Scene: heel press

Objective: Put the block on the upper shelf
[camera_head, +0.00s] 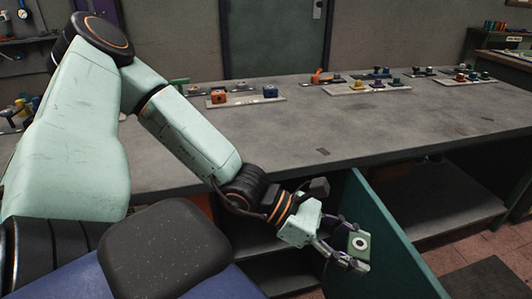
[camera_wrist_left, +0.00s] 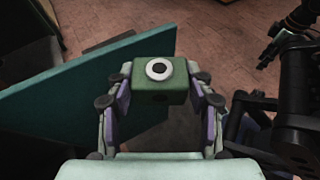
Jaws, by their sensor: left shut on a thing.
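The block (camera_head: 359,245) is a small green cube with a white ring and a dark centre on its face. My left gripper (camera_head: 347,244) is shut on it, in front of the grey workbench (camera_head: 300,125) and below its top. In the left wrist view the block (camera_wrist_left: 160,82) sits between the two fingers of my left gripper (camera_wrist_left: 160,98). Under the bench, shelf boards (camera_head: 440,205) show; I cannot tell which one is the upper shelf. My right gripper is not clearly in view.
A teal panel (camera_head: 388,225), like an open cabinet door, stands close beside the held block. It also shows in the left wrist view (camera_wrist_left: 60,105). Trays with coloured blocks (camera_head: 245,97) line the back of the bench. The front of the bench top is mostly clear.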

